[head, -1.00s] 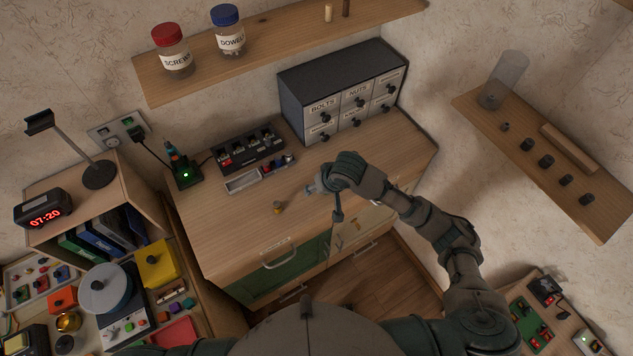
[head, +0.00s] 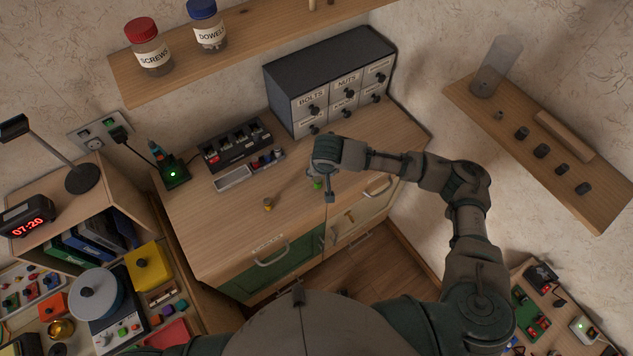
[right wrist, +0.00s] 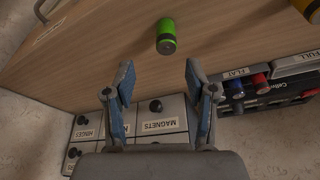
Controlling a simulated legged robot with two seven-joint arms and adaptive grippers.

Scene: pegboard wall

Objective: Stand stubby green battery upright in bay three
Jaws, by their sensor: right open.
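The stubby green battery (right wrist: 166,36) is on the wooden worktop, with a dark band near one end. In the head view it shows as a small green patch (head: 317,184), partly hidden by my right gripper (head: 320,172); I cannot tell whether it stands or lies. In the right wrist view my right gripper (right wrist: 161,82) is open and empty, and the battery is beyond the fingertips, roughly in line with the gap. The black rack with bays (head: 234,146) stands at the back left of the worktop; bay numbers are not readable. My left gripper is not in view.
A tray (head: 233,181) with small red and blue cells sits before the rack. The drawer cabinet (head: 330,75) stands behind. A green-lit device (head: 174,172) is at left.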

